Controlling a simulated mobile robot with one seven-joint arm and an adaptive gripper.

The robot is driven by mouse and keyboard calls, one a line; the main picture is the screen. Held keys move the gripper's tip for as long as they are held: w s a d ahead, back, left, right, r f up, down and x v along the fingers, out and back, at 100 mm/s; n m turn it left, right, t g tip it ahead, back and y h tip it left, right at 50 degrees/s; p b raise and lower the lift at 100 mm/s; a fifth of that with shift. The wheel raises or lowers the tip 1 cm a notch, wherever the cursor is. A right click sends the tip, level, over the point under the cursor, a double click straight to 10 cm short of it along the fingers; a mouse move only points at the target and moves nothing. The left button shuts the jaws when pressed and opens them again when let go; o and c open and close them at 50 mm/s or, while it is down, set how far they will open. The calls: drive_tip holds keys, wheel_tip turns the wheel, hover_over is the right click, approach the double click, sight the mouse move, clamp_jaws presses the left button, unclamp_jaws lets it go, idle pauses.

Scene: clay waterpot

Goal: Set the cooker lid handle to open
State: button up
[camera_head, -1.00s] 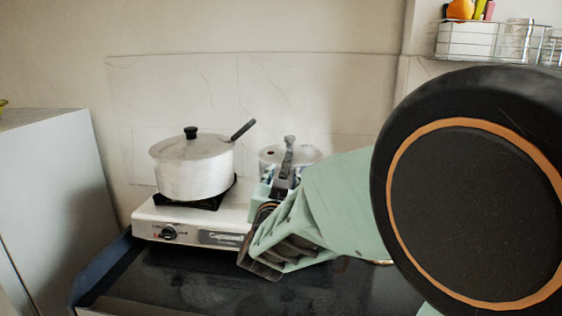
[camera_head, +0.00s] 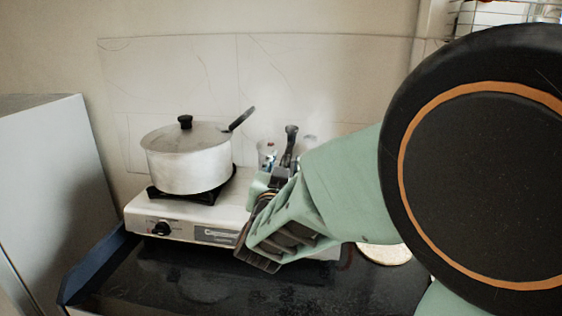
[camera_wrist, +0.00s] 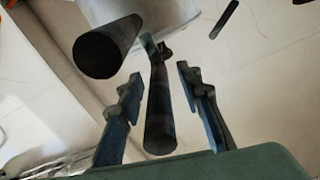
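In the wrist view, a long dark handle (camera_wrist: 158,100), which looks like the lid handle, runs lengthwise between the fingers of my gripper (camera_wrist: 160,74). My gripper is open, with a visible gap on each side of the handle. A thicker black handle (camera_wrist: 100,48) lies just left of it, outside the fingers. A pale metal body (camera_wrist: 150,14), likely the cooker, shows behind them at the top. In the head view, my green arm and wrist hide most of the cooker and the right part of the stove. Whether the fingers touch the handle from below cannot be told.
A lidded aluminium pot (camera_head: 188,166) stands on the left burner of the white stove (camera_head: 150,215). The dark counter (camera_head: 150,280) is mostly clear in front. A round pale item (camera_head: 384,254) lies at the right. A wire rack (camera_head: 490,14) hangs upper right.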

clamp_jaws()
drive_tip(key=shift+d, duration=0.1)
idle(0.4)
